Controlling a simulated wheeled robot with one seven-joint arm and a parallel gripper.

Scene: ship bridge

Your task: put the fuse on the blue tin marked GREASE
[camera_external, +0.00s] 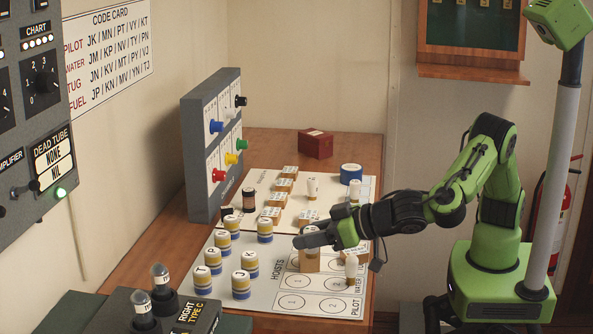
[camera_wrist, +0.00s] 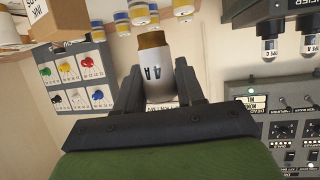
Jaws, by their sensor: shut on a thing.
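My gripper (camera_external: 318,236) is low over the board on the wooden desk, reaching in from the right. In the wrist view my gripper (camera_wrist: 160,85) is shut on a white cylinder with a brown, brass-like end and dark lettering, which looks like the fuse (camera_wrist: 158,70). In the external view the gripper mostly hides it. A round blue tin with a pale top (camera_external: 351,174) stands at the back right of the board, behind and right of the gripper and apart from it. Its marking cannot be read.
Several banded tins (camera_external: 241,284) stand left of my gripper. A grey knob panel (camera_external: 214,147) stands at the left. A red box (camera_external: 315,143) is at the back.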

